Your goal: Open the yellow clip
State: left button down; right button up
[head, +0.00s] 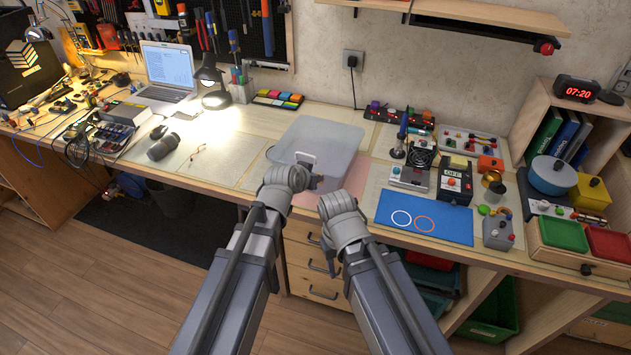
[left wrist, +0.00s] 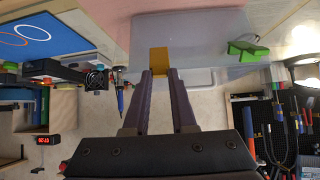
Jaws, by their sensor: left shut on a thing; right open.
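A translucent plastic box (head: 318,140) stands on the bench in front of me; its near side also shows in the left wrist view (left wrist: 205,40). The yellow clip (left wrist: 158,58) sits at the box's edge, in line with my left fingertips. My left gripper (left wrist: 160,74) is shut on the yellow clip. A green clip (left wrist: 247,50) sticks out at the same edge, further right in that view. In the head view my left gripper (head: 313,181) is at the box's near side and the yellow clip is hidden. My right gripper (head: 331,250) is open and empty, low before the bench front.
A blue mat (head: 425,217) with two rings lies right of the box. Small devices and a black OFF box (head: 455,187) stand beyond it. A lit lamp (head: 213,85) and laptop (head: 168,65) are at left. The bench left of the box is mostly clear.

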pick_arm(q)
jog(key=shift+s+a+f+t+h+b, duration=0.2)
jog(key=shift+s+f+t+b, duration=0.25)
jog(key=shift+b, duration=0.5)
jog(key=shift+s+a+f+t+h+b, duration=0.1)
jog(key=shift+s+f+t+h+b, duration=0.1)
jog(key=shift+t+b, duration=0.6)
pick_arm(e)
jog(key=shift+f, duration=2.5)
pick_arm(q)
jog(key=shift+d, duration=0.1)
jog(key=c, duration=0.7)
grip_release()
jog(key=shift+w+r, duration=0.1)
pick_arm(e)
jog(key=shift+r, duration=0.1)
